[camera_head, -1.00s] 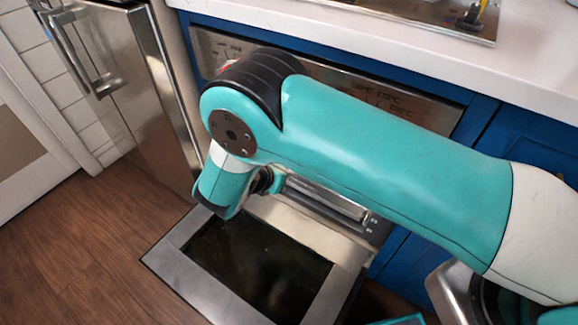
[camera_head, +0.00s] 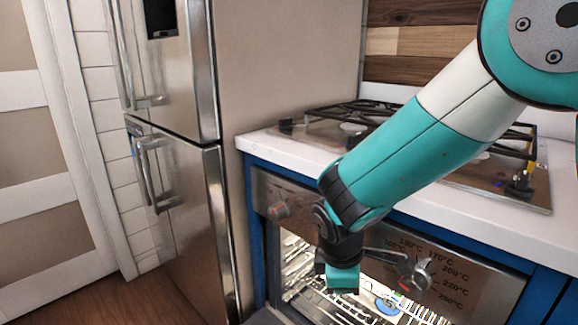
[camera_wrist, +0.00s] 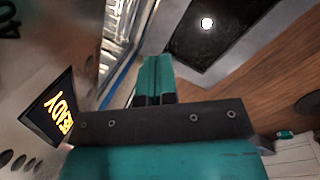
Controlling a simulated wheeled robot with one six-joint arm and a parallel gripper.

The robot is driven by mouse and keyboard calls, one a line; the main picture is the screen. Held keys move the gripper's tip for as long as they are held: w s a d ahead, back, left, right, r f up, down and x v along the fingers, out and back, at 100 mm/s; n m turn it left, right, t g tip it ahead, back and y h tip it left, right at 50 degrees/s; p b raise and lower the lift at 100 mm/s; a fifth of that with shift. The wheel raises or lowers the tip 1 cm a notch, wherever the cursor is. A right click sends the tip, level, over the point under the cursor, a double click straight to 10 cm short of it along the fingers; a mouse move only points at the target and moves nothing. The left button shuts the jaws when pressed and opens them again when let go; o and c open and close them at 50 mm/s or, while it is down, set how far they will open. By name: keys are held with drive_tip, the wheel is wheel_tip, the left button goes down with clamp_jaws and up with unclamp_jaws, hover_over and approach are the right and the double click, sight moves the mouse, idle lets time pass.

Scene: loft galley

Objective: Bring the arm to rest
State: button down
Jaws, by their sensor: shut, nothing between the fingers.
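My arm comes in from the upper right in the head view and bends down in front of the oven. My gripper (camera_head: 342,282) hangs before the upper part of the oven's opening, its fingertips hard to make out there. In the wrist view its two teal fingers (camera_wrist: 158,66) lie side by side, shut, with nothing between them.
The oven (camera_head: 448,283) is open and lit, with racks inside. Its lowered door shows dark glass in the wrist view (camera_wrist: 208,42). A gas hob (camera_head: 482,180) is on the white counter (camera_head: 268,142). A steel fridge (camera_head: 188,215) stands left. Wooden floor (camera_head: 88,301) shows lower left.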

drive_tip(key=s+d+r+m+g+y, duration=0.1)
drive_tip(key=s+d+r+m+y, duration=0.15)
drive_tip(key=s+r+m, duration=0.45)
drive_tip(key=s+d+r+m+g+y, duration=0.15)
drive_tip(key=s+r+y, duration=0.25)
drive_tip(key=s+r, duration=0.75)
wheel_tip(320, 180, up, 18)
drive_tip(key=s+p, duration=0.1)
drive_tip(key=p, duration=2.1)
drive_tip(key=shift+s+d+r+m, duration=0.15)
drive_tip(key=shift+s+d+m, duration=0.2)
drive_tip(key=shift+s+d, duration=0.05)
drive_tip(key=shift+h, duration=0.25)
